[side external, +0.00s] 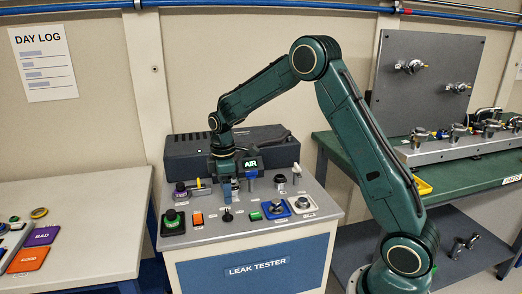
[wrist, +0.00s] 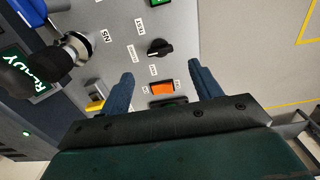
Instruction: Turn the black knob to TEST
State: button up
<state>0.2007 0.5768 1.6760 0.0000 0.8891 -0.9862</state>
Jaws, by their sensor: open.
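The black knob (side external: 227,215) is on the sloping grey panel of the leak tester (side external: 257,268). In the wrist view the black knob (wrist: 160,48) lies just beyond my fingertips, with small white labels around it. One label above it seems to read TEST; the exact pointer direction is unclear. My gripper (side external: 228,188) hangs above the panel, over the knob area. In the wrist view my gripper (wrist: 160,76) has its two blue fingers apart with nothing between the tips, and the knob is not between them.
An orange rocker switch (wrist: 162,89) sits close to the fingers; it also shows in the side view (side external: 197,218). A green button (side external: 254,216) and a blue-based knob (side external: 277,208) stand right of the black knob. A dark box (side external: 190,150) is behind.

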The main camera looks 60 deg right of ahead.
aim_at(227, 212)
notch_tip(227, 212, down, 8)
jog(key=shift+r, duration=0.2)
dwell(0.3)
jog(key=c, duration=1)
